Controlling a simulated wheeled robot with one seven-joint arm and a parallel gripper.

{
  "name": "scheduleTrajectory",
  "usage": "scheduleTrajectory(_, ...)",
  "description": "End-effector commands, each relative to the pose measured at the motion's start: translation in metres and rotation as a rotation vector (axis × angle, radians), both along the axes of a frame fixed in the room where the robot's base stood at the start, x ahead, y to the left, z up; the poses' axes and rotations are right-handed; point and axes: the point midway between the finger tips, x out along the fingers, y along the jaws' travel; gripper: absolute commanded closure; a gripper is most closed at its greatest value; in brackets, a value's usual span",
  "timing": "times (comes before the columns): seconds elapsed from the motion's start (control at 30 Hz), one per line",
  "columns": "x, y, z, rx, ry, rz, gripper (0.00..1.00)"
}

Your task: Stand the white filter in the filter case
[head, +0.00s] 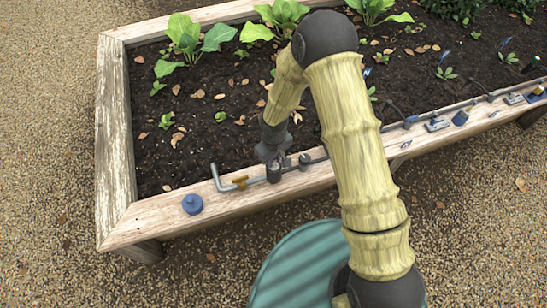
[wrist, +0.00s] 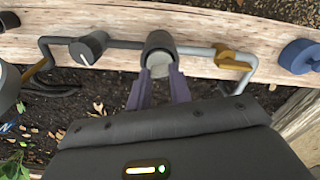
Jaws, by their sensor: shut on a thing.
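The white filter (wrist: 160,69) shows between the fingertips of my gripper (wrist: 161,82) in the wrist view. My gripper is shut on it. The filter case (wrist: 158,42) is a dark, round, open-topped cup on the grey pipe, directly beyond the fingertips. The filter's end is at or over the case's mouth; I cannot tell how deep it sits. In the head view my gripper (head: 274,155) points down just above the case (head: 273,173), and the filter is hidden there.
The grey pipe (wrist: 125,43) runs along the wooden rail (head: 165,208). A yellow-brown valve handle (wrist: 234,60) and a blue cap (head: 192,204) are on one side of the case. A dark knob-like fitting (wrist: 88,48) is on the other. Soil and plants (head: 190,40) lie behind.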

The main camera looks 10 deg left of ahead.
Motion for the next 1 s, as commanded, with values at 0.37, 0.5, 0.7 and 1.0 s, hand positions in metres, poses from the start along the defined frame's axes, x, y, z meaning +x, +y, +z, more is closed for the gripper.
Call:
scheduleTrajectory(0.37,0.000,0.000,-0.009,0.000,0.000,0.000,1.00)
scheduleTrajectory(0.5,0.000,0.000,-0.011,0.000,0.000,0.000,1.00)
scheduleTrajectory(0.7,0.000,0.000,-0.012,0.000,0.000,0.000,1.00)
scheduleTrajectory(1.0,0.000,0.000,-0.012,0.000,0.000,0.000,0.54)
